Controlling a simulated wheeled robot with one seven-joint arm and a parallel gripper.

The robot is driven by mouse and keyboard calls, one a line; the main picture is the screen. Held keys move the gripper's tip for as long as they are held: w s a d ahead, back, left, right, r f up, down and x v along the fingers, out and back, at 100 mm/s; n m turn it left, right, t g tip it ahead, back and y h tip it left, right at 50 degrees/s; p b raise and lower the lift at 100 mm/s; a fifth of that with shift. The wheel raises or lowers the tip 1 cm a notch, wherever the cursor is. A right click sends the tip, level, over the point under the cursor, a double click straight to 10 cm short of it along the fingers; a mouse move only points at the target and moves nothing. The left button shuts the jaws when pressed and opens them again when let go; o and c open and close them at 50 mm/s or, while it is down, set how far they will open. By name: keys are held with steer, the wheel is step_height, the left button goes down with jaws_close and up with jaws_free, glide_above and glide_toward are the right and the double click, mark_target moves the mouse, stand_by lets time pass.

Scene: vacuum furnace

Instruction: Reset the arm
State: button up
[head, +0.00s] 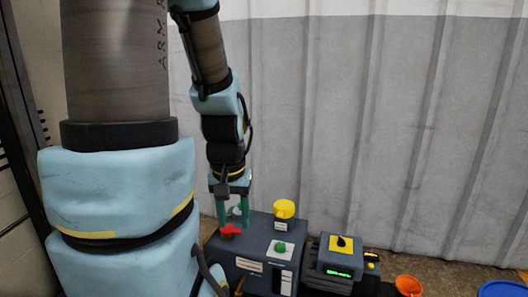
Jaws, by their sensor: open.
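My arm reaches down in the head view, and my gripper (232,222) points downward at its end. Its two teal fingers are spread apart. They are over the left part of a dark grey machine box (255,225). A red star-shaped handle (230,231) on the box shows just at the fingertips. I cannot tell whether the fingers touch it. Nothing is seen held between them.
The box also carries a yellow knob (284,209) and a green button (280,247). A smaller unit with a yellow-backed switch (341,244) stands to its right. An orange funnel-like item (408,285) and a blue round container (501,289) are farther right. A grey corrugated wall (400,130) stands behind.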

step_height(320, 180, up, 16)
steer(key=p, duration=1.4)
steer(key=shift+r, duration=0.2)
stand_by(0.5)
